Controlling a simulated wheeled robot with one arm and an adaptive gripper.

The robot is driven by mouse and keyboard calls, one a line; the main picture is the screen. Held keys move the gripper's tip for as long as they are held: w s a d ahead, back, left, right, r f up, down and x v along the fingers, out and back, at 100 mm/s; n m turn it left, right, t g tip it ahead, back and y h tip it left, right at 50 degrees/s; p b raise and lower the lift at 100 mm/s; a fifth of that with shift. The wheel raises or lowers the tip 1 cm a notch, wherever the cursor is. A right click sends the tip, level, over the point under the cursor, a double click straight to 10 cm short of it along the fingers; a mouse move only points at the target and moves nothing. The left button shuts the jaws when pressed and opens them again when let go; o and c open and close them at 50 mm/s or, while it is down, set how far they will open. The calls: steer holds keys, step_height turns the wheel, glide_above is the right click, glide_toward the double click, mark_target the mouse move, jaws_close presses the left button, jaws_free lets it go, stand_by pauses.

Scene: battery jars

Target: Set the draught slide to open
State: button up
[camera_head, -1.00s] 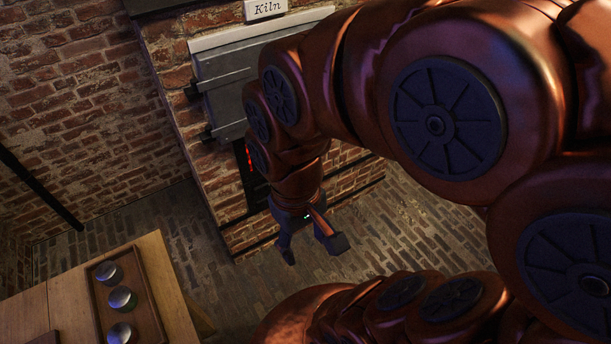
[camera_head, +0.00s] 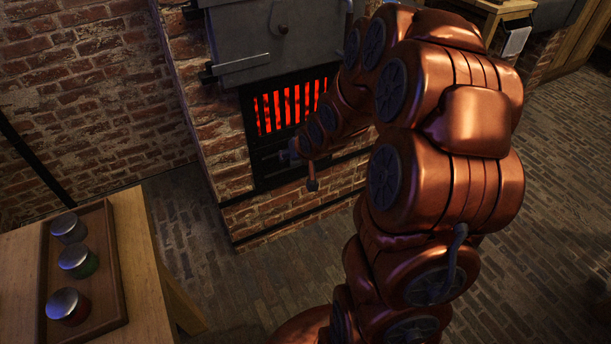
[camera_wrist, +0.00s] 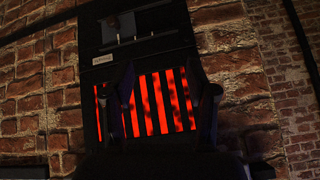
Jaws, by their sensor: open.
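The dark draught panel (camera_head: 268,168) sits under the kiln's glowing grate (camera_head: 268,113) in the head view, partly hidden by my arm. In the wrist view the picture is turned over, and the panel (camera_wrist: 165,45) lies above the red grate (camera_wrist: 157,103). It carries a thin horizontal bar with small uprights, a dark block (camera_wrist: 112,24) near its left end and a small pale plate (camera_wrist: 101,59). The plate's writing is too small to read. My gripper (camera_head: 299,170) is open in front of the panel; in the wrist view its fingers (camera_wrist: 162,64) stand apart with nothing between them.
The grey kiln door (camera_head: 260,40) is above the grate. Brick wall surrounds the opening. A wooden table (camera_head: 140,255) at left bears a tray (camera_head: 112,265) with three lidded jars (camera_head: 78,260). The brick floor (camera_head: 240,285) between table and kiln is clear.

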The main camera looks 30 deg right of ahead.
steer(key=w+d+f+m+t+b, duration=0.1)
steer(key=w+d+f+t+b, duration=0.2)
steer(key=f+b, duration=0.3)
steer(key=w+d+f+m+t+b, duration=0.1)
steer(key=w+d+f+t+b, duration=0.15)
steer(key=w+f+b, duration=0.4)
steer(key=m+t+h+b, duration=0.1)
steer(key=m+t+b, duration=0.4)
steer(key=b, duration=0.2)
glide_toward(307, 163)
steer(key=w, duration=0.3)
steer(key=shift+w+d+b, duration=0.15)
steer(key=shift+w+b, duration=0.15)
steer(key=shift+w, duration=0.8)
steer(key=shift+w+d+b, duration=0.15)
steer(key=shift+w+b, duration=0.2)
steer(key=shift+w, duration=0.75)
steer(key=shift+w+d+b, duration=0.2)
steer(key=shift+w+b, duration=0.1)
steer(key=shift+w, duration=0.85)
steer(key=shift+w+d+r, duration=0.1)
steer(key=shift+w+r, duration=0.05)
steer(key=shift+w, duration=0.6)
steer(key=shift+c, duration=0.2)
jaws_close()
